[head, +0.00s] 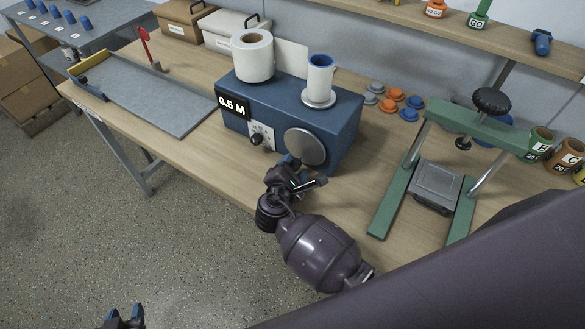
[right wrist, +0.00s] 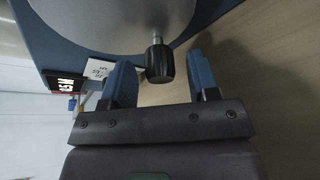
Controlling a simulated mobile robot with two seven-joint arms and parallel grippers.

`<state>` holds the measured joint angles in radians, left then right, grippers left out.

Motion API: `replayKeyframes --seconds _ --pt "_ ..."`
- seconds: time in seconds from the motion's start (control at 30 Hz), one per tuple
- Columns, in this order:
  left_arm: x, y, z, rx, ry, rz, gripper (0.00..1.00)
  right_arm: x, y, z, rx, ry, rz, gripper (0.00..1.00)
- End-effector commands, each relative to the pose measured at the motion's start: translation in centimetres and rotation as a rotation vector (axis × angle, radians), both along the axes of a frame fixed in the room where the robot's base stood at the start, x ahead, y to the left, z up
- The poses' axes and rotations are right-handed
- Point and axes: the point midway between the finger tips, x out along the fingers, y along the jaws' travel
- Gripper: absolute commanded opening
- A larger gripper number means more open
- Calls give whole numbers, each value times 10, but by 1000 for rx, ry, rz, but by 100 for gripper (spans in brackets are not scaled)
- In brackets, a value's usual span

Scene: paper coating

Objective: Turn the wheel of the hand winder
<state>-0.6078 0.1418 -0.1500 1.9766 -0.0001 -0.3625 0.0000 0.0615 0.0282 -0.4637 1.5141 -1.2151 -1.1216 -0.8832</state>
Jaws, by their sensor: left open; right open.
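The hand winder (head: 340,118) is a blue box on the wooden bench, with a "0.5 M" label and a small dial on its front. Its wheel (head: 306,147) is a grey disc at the right of that front, also in the right wrist view (right wrist: 110,20). A black knob (right wrist: 158,64) sticks out from the wheel on a short metal stem. My right gripper (head: 290,164) is at the wheel's lower left. It is open, with the knob between its blue fingers (right wrist: 160,72) and a gap on each side. My left gripper (head: 125,312) is open and empty at the bottom left, over the floor.
A paper roll (head: 253,55) and a blue-lined core (head: 320,78) stand on the winder. Coloured discs (head: 388,101) and a green press frame (head: 394,195) lie to its right. A grey board (head: 150,98) lies left. Free bench separates winder and press.

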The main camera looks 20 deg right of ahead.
Motion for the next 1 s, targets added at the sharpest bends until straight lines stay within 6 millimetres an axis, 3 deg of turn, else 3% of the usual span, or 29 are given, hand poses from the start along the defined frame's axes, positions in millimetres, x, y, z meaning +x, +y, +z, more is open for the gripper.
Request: replayKeyframes --seconds 0.17,0.6,1.0 --pt "0 0 0 0 0 0 43 -11 8 3 2 1 0 55" --pt "1 0 -3 0 -1 0 43 -69 50 23 2 2 0 55" --pt "1 0 -3 0 -3 0 43 -84 61 30 0 1 -1 55"
